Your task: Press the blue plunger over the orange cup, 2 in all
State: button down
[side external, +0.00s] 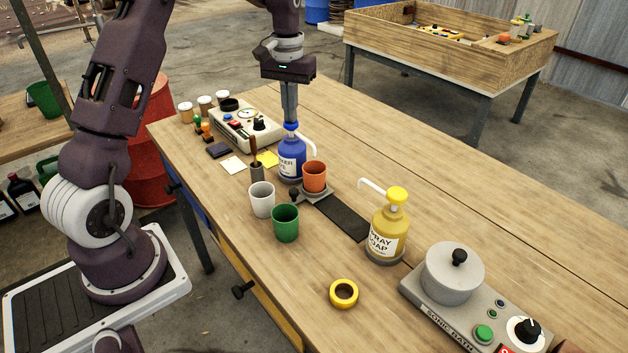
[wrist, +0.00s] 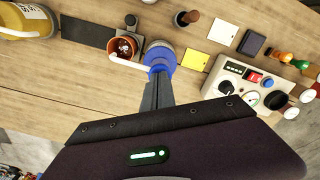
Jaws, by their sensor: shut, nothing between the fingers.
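The blue plunger bottle (side external: 291,163) stands upright on the wooden table, its blue head (side external: 291,129) on top and its white spout pointing right over the orange cup. The orange cup (side external: 314,177) sits on a small grey stand beside the bottle. In the wrist view the orange cup (wrist: 123,47) has something dark with pale spots inside, and the white spout reaches to its rim. My gripper (side external: 290,119) is shut and points straight down directly over the blue head, at or very near touching it. In the wrist view its fingertips (wrist: 157,78) overlap the blue head (wrist: 159,58).
A white cup (side external: 262,199) and green cup (side external: 285,222) stand in front of the orange cup. The yellow soap dispenser (side external: 387,232) and sonic bath (side external: 455,275) are to the right. A meter box (side external: 245,127) stands behind left. A yellow ring (side external: 344,293) lies near the front edge.

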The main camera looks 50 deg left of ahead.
jog(key=shift+f, duration=1.1)
jog(key=shift+r, duration=1.95)
notch_tip(320, 180, up, 5)
jog(key=shift+f, duration=0.1)
jog(key=shift+r, duration=0.6)
jog(key=shift+d+r, duration=0.1)
